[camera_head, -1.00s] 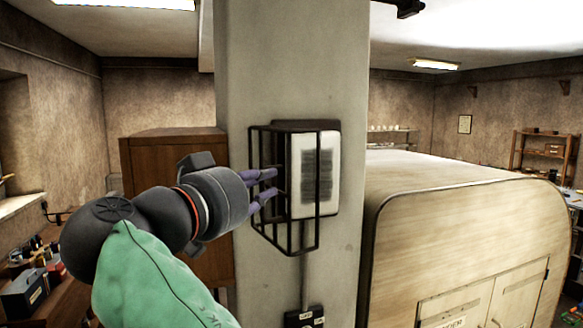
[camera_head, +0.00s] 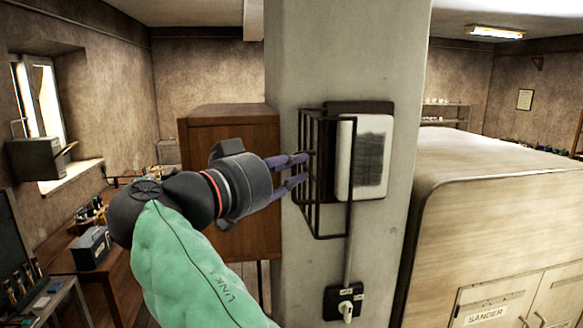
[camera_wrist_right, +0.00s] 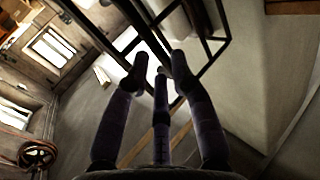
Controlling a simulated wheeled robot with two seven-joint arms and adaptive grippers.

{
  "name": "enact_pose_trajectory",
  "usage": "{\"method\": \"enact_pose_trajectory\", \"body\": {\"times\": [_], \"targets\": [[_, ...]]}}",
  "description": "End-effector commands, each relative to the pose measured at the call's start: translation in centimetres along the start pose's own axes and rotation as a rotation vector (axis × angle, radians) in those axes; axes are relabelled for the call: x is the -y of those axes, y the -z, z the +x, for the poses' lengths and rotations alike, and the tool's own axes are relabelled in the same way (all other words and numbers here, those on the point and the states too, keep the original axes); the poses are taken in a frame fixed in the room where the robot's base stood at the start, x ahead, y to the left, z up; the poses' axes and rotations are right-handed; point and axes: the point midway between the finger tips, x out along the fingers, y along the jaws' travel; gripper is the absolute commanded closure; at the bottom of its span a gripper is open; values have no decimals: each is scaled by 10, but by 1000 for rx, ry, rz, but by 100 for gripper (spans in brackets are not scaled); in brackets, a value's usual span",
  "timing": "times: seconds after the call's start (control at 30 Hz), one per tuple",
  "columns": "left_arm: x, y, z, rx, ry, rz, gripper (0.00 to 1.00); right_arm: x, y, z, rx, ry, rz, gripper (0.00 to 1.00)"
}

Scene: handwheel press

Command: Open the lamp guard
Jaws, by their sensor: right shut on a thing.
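The lamp guard (camera_head: 348,215) is a black wire cage on the grey pillar. It stands swung out to the left of the lamp (camera_head: 372,158), a white-faced box with a dark top. Much of the lamp's face is uncovered, and one guard bar crosses its left part. My right gripper (camera_head: 304,170) comes from the left, its purple fingers shut on the guard's left side. In the right wrist view, the fingertips (camera_wrist_right: 160,72) meet near dark guard bars (camera_wrist_right: 208,52). The exact contact is hard to see. My left gripper is not in view.
The pillar (camera_head: 295,60) carries a switch box (camera_head: 343,303) below the lamp. A brown cabinet (camera_head: 262,190) stands behind my right arm. A large pale sander cabinet (camera_head: 500,220) fills the right. A cluttered bench (camera_head: 65,255) is at the left.

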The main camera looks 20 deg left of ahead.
Motion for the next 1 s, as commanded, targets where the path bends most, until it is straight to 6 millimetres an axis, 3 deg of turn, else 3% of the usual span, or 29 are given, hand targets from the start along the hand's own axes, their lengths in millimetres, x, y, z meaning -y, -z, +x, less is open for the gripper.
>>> {"method": "enact_pose_trajectory", "body": {"times": [0.03, 0.17, 0.2, 0.23, 0.27, 0.73, 1.0], "targets": [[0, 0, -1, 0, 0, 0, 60, -5, 12, 3, -13, 5, 18, 100], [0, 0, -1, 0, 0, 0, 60, -5, 12, 3, -13, 5, 18, 100], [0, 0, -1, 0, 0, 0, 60, -5, 12, 3, -13, 5, 18, 70], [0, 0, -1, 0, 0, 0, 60, -6, 12, 3, -13, 4, 18, 62], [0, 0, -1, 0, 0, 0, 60, -5, 12, 3, -13, 5, 18, 59], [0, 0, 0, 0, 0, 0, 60, 0, 4, -2, -7, 6, 4, 59], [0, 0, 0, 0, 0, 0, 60, 0, 5, -42, -9, 9, 6, 59]]}}
